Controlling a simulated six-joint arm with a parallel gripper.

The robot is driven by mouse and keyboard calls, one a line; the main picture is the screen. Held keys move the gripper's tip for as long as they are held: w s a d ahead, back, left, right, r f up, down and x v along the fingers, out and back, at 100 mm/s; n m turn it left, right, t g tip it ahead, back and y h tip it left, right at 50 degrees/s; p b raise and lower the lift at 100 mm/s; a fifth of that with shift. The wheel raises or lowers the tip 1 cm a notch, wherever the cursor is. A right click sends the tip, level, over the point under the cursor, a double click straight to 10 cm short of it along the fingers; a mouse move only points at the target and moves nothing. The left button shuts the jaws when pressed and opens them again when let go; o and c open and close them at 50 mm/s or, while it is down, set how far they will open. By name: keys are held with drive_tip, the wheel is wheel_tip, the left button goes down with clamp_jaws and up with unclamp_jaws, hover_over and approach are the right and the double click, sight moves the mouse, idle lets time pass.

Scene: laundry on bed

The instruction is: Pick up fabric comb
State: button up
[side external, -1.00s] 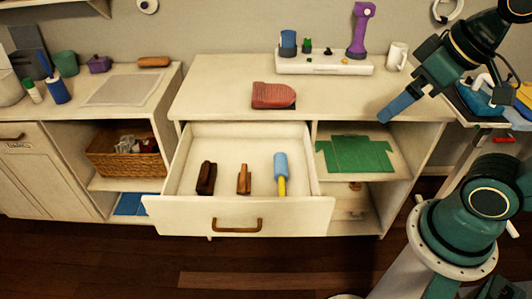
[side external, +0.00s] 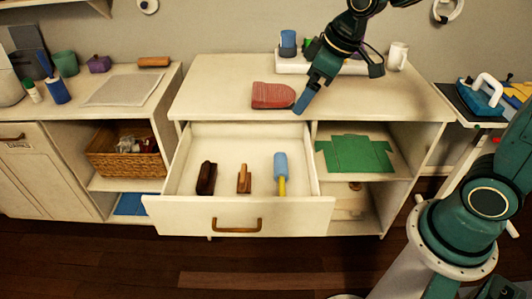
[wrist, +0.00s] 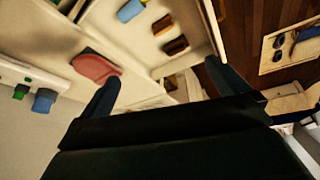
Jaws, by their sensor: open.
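The open drawer (side external: 222,178) holds a dark brown brush-like block (side external: 206,178), a lighter brown wooden piece with a raised handle (side external: 244,180), and a blue roller with a yellow handle (side external: 281,168). The lighter wooden piece looks most like the fabric comb, but I cannot be sure. In the wrist view the wooden piece (wrist: 163,24) lies between the roller (wrist: 131,10) and the dark block (wrist: 177,46). My gripper (side external: 304,104) is open and empty above the dresser top's front edge, right of the red folded item (side external: 272,95). Both fingers (wrist: 161,71) show apart.
A white tray (side external: 290,66) with small items stands at the back of the dresser top (side external: 215,95), beside a white mug (side external: 397,56). Green cloth (side external: 355,154) lies on the right shelf. A wicker basket (side external: 127,155) sits left of the drawer. Space above the drawer is clear.

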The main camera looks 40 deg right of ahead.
drive_tip(key=w+a+f+n+y, duration=0.1)
drive_tip(key=w+f+n, duration=0.1)
drive_tip(key=w+f, duration=0.75)
drive_tip(key=n+g+y, duration=0.1)
drive_tip(key=n, duration=0.1)
approach(244, 172)
drive_tip(key=r, duration=0.1)
drive_tip(key=shift+s+d, duration=0.1)
drive_tip(key=shift+d, duration=0.15)
drive_tip(key=shift+x, duration=4.25)
drive_tip(key=shift+a+f, duration=0.1)
drive_tip(key=shift+x, duration=2.45)
drive_tip(key=shift+s, duration=0.15)
drive_tip(key=shift+c, duration=0.4)
drive_tip(key=c, duration=0.9)
